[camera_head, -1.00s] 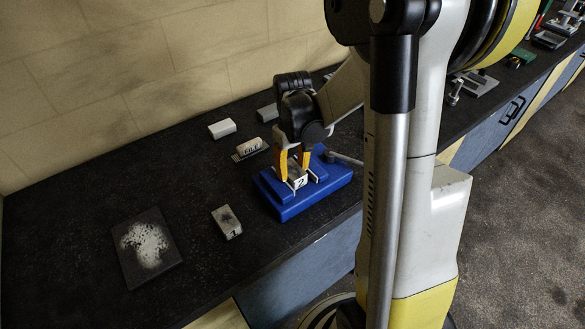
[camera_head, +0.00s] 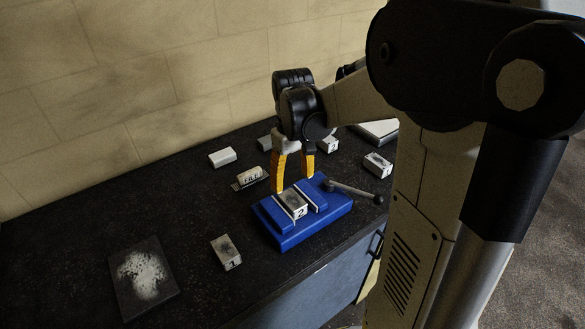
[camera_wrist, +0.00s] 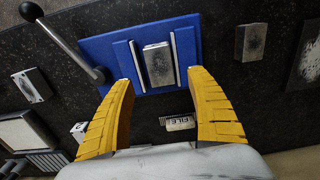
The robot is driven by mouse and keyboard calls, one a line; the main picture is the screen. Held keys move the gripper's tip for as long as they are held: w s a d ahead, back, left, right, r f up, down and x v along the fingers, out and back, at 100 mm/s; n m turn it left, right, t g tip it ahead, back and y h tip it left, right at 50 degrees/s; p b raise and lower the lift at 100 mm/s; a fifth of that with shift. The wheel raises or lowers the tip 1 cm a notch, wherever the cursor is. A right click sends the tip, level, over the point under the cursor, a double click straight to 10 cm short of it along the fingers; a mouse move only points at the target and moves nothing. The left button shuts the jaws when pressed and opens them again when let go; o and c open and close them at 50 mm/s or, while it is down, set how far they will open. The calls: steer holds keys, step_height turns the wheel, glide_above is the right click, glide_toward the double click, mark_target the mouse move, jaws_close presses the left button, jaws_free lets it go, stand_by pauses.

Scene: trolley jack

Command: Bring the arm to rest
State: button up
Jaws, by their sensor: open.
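My gripper (camera_head: 293,185) is open and empty, with orange fingers pointing down. It hangs a little above and behind the blue vise (camera_head: 283,240). A grey block marked 2 (camera_head: 293,204) sits between the vise jaws. In the wrist view the open fingertips (camera_wrist: 160,80) stand apart, and the block (camera_wrist: 158,63) shows beyond them in the vise (camera_wrist: 209,38). My arm comes in from the right of the head view.
A block marked 1 (camera_head: 226,252) and a powdery dark plate (camera_head: 146,276) lie left of the vise. The file (camera_head: 250,177) and a pale block (camera_head: 222,157) lie behind. The vise handle (camera_head: 352,192) sticks out right. More blocks (camera_head: 377,164) lie further right.

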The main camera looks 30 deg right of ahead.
steer(key=shift+r, duration=2.15)
